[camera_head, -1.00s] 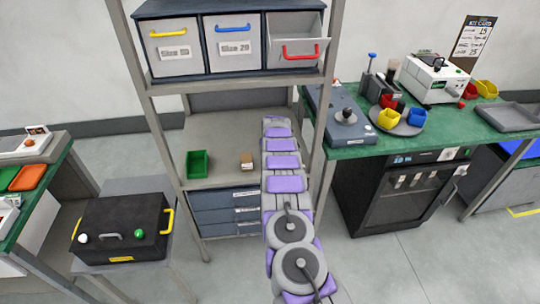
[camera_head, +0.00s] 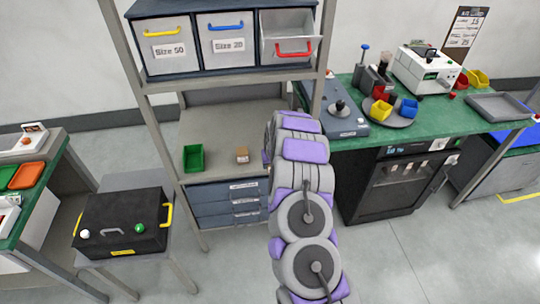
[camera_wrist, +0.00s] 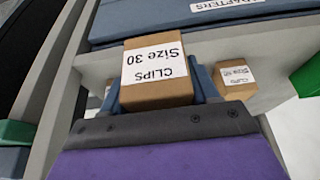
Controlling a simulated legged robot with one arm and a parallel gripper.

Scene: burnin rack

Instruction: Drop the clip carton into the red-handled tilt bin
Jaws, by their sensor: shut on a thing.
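The brown clip carton (camera_wrist: 158,72), labelled "CLIPS Size 30", is held between the blue fingers of my gripper (camera_wrist: 160,92) in the wrist view. The gripper is shut on it. In the head view my arm hides both gripper and carton. The red-handled tilt bin (camera_head: 289,36) is the rightmost of three bins on the rack's upper shelf. Its front is tilted outward, open at the top, with the red handle on it. I cannot read a label on it.
The yellow-handled bin (camera_head: 170,47) and blue-handled bin (camera_head: 227,43) look closed. A second carton (camera_head: 242,155) and a green tray (camera_head: 193,158) sit on the lower shelf; that carton also shows in the wrist view (camera_wrist: 236,76). A rack post stands right of the bins.

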